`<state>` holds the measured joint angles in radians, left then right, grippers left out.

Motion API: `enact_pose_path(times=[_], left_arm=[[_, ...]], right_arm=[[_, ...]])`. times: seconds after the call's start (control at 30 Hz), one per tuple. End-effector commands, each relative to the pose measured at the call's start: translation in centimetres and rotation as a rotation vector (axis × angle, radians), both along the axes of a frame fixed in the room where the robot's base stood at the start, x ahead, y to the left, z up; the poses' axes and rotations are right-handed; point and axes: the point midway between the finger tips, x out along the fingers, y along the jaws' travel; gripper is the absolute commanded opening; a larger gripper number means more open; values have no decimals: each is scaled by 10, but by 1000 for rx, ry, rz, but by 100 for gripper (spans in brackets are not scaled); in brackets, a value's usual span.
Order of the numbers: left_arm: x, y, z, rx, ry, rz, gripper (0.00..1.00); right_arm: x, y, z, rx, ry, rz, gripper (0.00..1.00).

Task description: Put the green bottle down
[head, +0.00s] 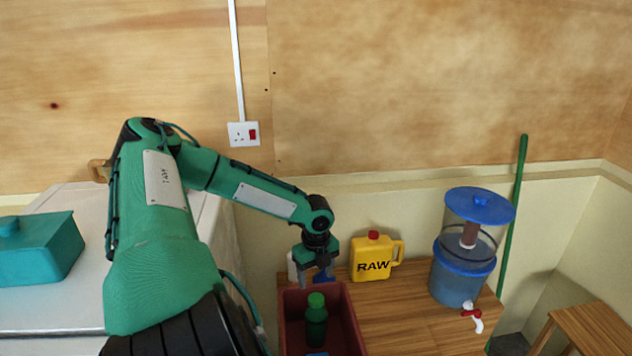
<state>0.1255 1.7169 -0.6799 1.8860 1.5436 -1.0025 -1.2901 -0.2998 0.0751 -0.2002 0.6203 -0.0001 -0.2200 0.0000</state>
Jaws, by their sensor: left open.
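The green bottle (316,327) stands upright inside a dark red crate (350,316) on the wooden table. It has a lighter green cap. My left gripper (322,279) points down just above and behind the bottle's cap, over the far side of the crate. It is open and appears apart from the bottle. A white and blue item behind the gripper is partly hidden. My right gripper is not in view.
A yellow jug marked RAW (372,257) stands behind the crate. A blue water dispenser (461,270) with a tap stands at the table's right. The wooden table (405,320) is bare between them. A teal box (38,249) sits on a white surface at left.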

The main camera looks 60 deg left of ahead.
Motion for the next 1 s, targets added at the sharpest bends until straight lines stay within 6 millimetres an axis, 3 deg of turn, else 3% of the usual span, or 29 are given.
enact_pose_path(times=[0.23, 0.83, 1.0], left_arm=[[0, 0, 19, 0, -1, 0, 64], [0, 0, 20, 0, -1, 1, 64], [0, 0, 34, 0, -1, 1, 64]], right_arm=[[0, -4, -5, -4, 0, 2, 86], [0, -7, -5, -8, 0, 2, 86], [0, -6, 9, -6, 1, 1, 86]])
